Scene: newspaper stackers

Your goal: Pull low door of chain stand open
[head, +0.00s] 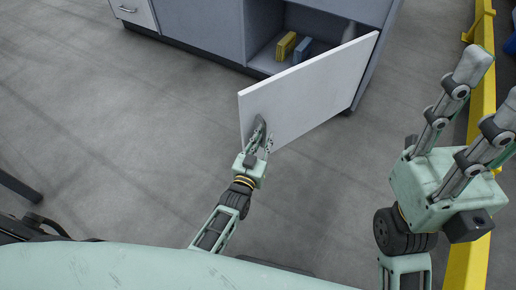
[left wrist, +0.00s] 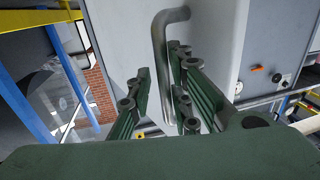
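The low door (head: 310,90) of the grey chain stand (head: 205,25) is swung out from the cabinet, and the inside shows behind it. My left gripper (head: 260,138) is at the door's near left end, by its handle. In the left wrist view, the bent metal handle (left wrist: 158,45) runs down the pale door face (left wrist: 125,45) into the gap between the left gripper's green fingers (left wrist: 155,95). These fingers stand apart, and I cannot tell whether they touch the bar. My right gripper (head: 492,82) is raised at the right, its fingers apart and empty.
Inside the stand are a yellow box (head: 285,46) and a blue-grey box (head: 302,50). A white drawer front (head: 134,12) shows at the top left. A yellow rail (head: 466,262) runs along the right side. The grey floor (head: 110,120) left of the door is clear.

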